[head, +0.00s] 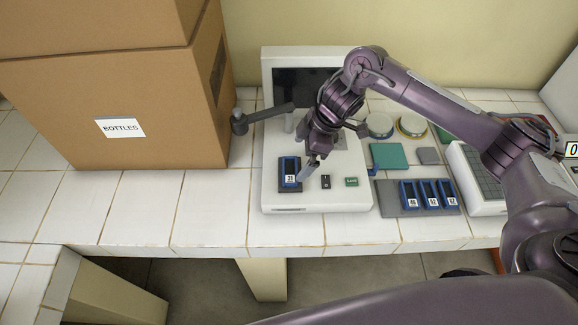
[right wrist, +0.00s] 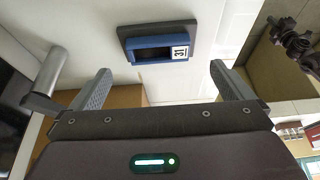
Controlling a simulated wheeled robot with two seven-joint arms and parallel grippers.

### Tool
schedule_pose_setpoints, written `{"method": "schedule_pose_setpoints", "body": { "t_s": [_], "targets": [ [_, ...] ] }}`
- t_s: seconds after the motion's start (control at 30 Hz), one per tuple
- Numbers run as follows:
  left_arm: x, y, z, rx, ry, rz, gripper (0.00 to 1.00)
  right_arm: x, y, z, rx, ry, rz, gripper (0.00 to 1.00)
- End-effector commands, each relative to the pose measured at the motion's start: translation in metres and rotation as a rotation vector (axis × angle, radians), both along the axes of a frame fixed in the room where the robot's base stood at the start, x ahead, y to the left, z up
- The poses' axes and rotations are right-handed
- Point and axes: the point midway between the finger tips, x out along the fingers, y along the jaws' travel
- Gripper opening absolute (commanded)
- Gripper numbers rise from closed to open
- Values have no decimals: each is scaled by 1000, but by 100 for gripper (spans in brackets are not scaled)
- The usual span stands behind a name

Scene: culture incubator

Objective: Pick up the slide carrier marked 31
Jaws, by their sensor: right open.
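The slide carrier marked 31 (head: 290,168) is a blue frame with a white label, seated in a dark holder on the white instrument's front. In the right wrist view the carrier (right wrist: 160,46) lies beyond the fingertips, between their lines, with its 31 label toward the right. My left gripper cannot be made out.
Other blue carriers (head: 429,194) stand in a grey rack to the right. A dark lever (head: 265,114) sticks out at the instrument's left. A large box labelled BOTTLES (head: 120,128) stands at the left. Small black (head: 326,181) and green (head: 351,182) buttons lie right of the carrier.

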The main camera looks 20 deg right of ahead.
Motion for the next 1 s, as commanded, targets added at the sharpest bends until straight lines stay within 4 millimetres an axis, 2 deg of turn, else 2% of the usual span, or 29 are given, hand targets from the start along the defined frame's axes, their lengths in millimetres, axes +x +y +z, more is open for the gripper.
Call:
{"method": "schedule_pose_setpoints", "body": {
  "t_s": [0.27, 0.4, 0.7, 1.0],
  "targets": [
    [-4, 0, 23, 2, 7, 0, 0, 4, 12, -32, 0, 2, 0, 100],
    [0, 0, 25, 0, 1, 1, 0, 6, 19, -50, 1, -2, 1, 100],
    [7, 0, 26, -1, -9, 2, 0, 7, 20, -56, 0, -5, 1, 100],
    [6, 0, 26, 0, -8, 2, 0, 7, 20, -56, 0, -5, 1, 61]
  ]
}}
